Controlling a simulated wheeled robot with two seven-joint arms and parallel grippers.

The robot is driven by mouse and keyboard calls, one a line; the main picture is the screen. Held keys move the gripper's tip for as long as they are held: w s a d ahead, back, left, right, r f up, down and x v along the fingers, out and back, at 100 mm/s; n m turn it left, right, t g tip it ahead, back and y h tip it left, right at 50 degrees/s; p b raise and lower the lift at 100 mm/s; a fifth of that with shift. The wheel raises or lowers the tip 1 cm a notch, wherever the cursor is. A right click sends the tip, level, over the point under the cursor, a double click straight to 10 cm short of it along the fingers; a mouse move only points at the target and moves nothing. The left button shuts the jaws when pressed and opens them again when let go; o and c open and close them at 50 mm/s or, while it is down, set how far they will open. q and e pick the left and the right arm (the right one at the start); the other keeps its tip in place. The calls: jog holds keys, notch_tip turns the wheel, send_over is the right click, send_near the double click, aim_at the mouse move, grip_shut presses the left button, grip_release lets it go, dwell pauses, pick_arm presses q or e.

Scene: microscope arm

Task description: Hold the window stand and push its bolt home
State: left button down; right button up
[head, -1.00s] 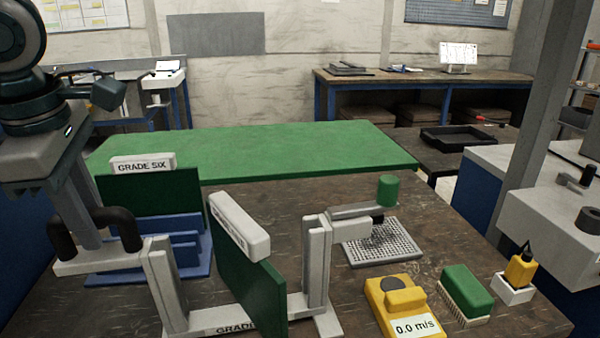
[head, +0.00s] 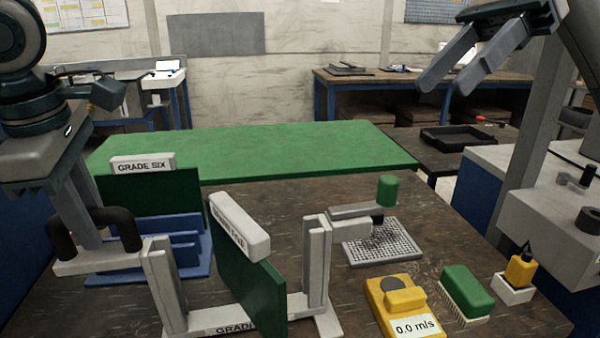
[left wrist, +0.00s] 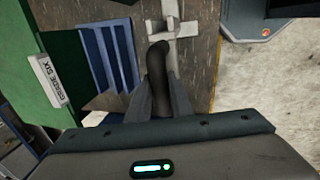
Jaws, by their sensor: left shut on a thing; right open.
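The grey window stand (head: 318,262) stands on the brown table, with two uprights and a base lettered "GRADE". A dark green panel (head: 250,285) with a white label bar leans between the uprights. A bolt with a green knob (head: 387,189) sits at the right upright, its grey arm reaching out to the right. My left gripper (head: 88,242) is shut on the stand's black handle (head: 128,228); the handle also shows between the fingers in the left wrist view (left wrist: 158,75). My right gripper (head: 462,85) is open and empty, high at the upper right, well above the bolt.
A blue rack (head: 195,258) holds another green panel (head: 150,193) marked "GRADE SIX" behind the stand. A perforated grey plate (head: 400,250), a yellow meter (head: 382,298), a green brush (head: 467,285) and a yellow bottle (head: 520,270) stand at the right. A green mat (head: 260,150) lies behind.

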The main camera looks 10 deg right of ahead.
aim_at(389, 178)
jog(key=w+f+n+t+h, duration=0.1)
jog(key=w+f+n+h, duration=0.1)
jog(key=w+f+h, duration=0.2)
jog(key=shift+w+a+f+t+h, duration=0.35)
jog(key=shift+f+h, duration=0.3)
jog(key=shift+h, duration=0.25)
jog(key=shift+f, duration=0.1)
jog(key=shift+x, duration=5.9)
jog(key=shift+a, duration=0.1)
jog(key=shift+c, duration=0.5)
grip_shut()
